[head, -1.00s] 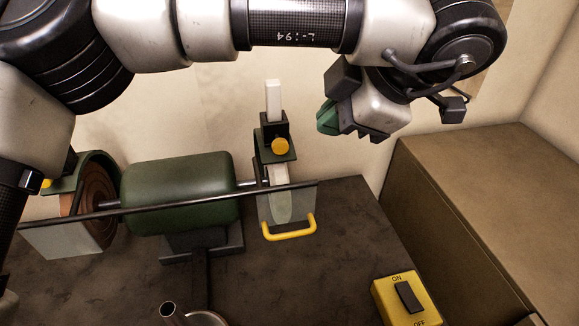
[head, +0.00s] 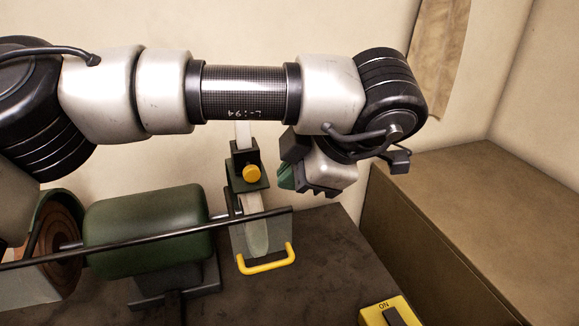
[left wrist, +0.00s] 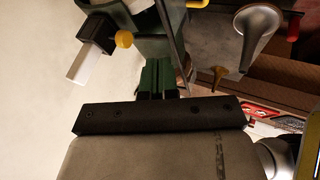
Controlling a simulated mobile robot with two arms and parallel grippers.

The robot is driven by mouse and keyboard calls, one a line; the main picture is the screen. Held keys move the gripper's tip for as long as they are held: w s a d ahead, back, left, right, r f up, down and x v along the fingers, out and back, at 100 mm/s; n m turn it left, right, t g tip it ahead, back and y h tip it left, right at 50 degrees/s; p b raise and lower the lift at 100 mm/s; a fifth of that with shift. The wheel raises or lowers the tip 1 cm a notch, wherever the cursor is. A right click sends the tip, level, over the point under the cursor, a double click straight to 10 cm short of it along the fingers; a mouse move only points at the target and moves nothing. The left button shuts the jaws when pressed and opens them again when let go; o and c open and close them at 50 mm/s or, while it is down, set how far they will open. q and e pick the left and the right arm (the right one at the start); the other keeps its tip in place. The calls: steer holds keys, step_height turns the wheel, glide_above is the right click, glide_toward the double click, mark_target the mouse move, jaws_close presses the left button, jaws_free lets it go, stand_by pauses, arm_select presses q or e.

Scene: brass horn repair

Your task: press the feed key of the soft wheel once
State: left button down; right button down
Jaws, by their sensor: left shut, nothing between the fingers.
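The soft wheel (head: 255,235) is the pale wheel at the right end of the green motor (head: 150,226), partly inside its guard. Its yellow feed key (head: 251,174) sits on a black holder with an upright white bar (head: 243,134) above the wheel. My left gripper (head: 286,177) is shut and empty, just right of the key at about its height, with a gap between them. In the left wrist view the green fingertips (left wrist: 160,76) are together; the yellow key (left wrist: 124,39) lies up and left of them, apart. My right gripper is not in view.
A brown wheel (head: 62,235) is at the motor's left end. A dark bar (head: 140,238) crosses in front. A yellow handle (head: 266,260) is below the soft wheel. A yellow switch box (head: 370,314) is at the bottom. A brown cabinet (head: 470,215) stands right.

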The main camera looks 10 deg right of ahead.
mark_target(252, 174)
arm_select(q)
steer(key=w+a+f+p, duration=0.4)
steer(key=w+f, duration=0.2)
steer(key=w, duration=0.1)
steer(key=shift+a+p, duration=0.15)
steer(key=shift+p, duration=0.2)
